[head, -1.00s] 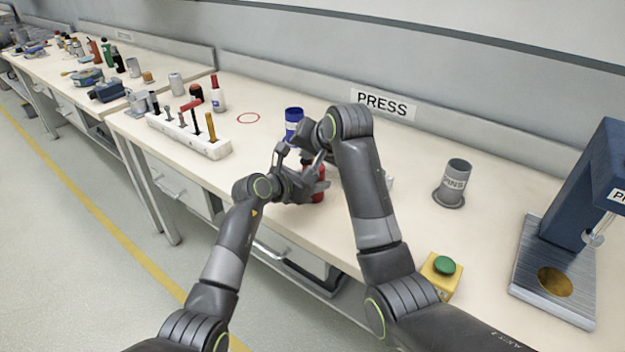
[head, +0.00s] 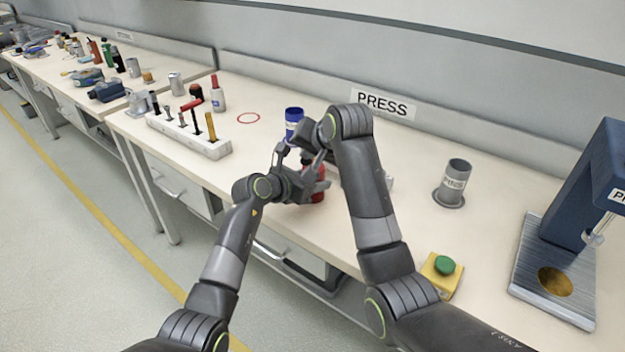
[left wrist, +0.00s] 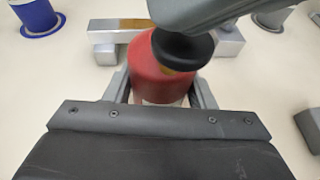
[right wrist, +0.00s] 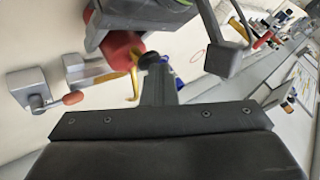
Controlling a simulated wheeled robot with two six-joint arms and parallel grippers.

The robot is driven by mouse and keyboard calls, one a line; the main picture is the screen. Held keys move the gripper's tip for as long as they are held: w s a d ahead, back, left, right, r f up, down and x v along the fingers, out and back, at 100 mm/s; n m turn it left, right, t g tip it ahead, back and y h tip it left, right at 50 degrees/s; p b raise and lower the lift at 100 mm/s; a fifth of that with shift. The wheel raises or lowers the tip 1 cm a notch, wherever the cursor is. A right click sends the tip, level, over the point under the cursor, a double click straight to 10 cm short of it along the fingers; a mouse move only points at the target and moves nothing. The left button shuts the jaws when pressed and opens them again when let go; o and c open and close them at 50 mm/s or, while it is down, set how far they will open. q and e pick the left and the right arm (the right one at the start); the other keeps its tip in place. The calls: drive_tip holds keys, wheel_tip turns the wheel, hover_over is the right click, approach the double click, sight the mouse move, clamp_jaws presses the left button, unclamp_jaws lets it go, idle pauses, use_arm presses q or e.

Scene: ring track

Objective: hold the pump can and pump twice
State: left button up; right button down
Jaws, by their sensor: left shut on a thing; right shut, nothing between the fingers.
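The pump can (head: 317,196) is red with a black top and stands near the bench's front edge. It also shows in the left wrist view (left wrist: 160,75) and in the right wrist view (right wrist: 118,45). My left gripper (head: 302,180) is shut around its red body, one finger on each side. My right gripper (head: 312,160) is shut and empty, just over the can's black top. In the left wrist view the right gripper's dark fingers (left wrist: 205,12) overlap that top; I cannot tell whether they touch it. The can's lower part is mostly hidden.
A blue-topped container (head: 294,116) stands behind my grippers. A white tool rack (head: 190,135) is at left, near a red ring mark (head: 248,118).

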sight(308, 162)
drive_tip(key=shift+r, duration=3.05)
use_arm(q)
drive_tip(key=o, duration=1.1)
drive_tip(key=shift+o, duration=0.2)
drive_tip(key=shift+s+a, duration=0.1)
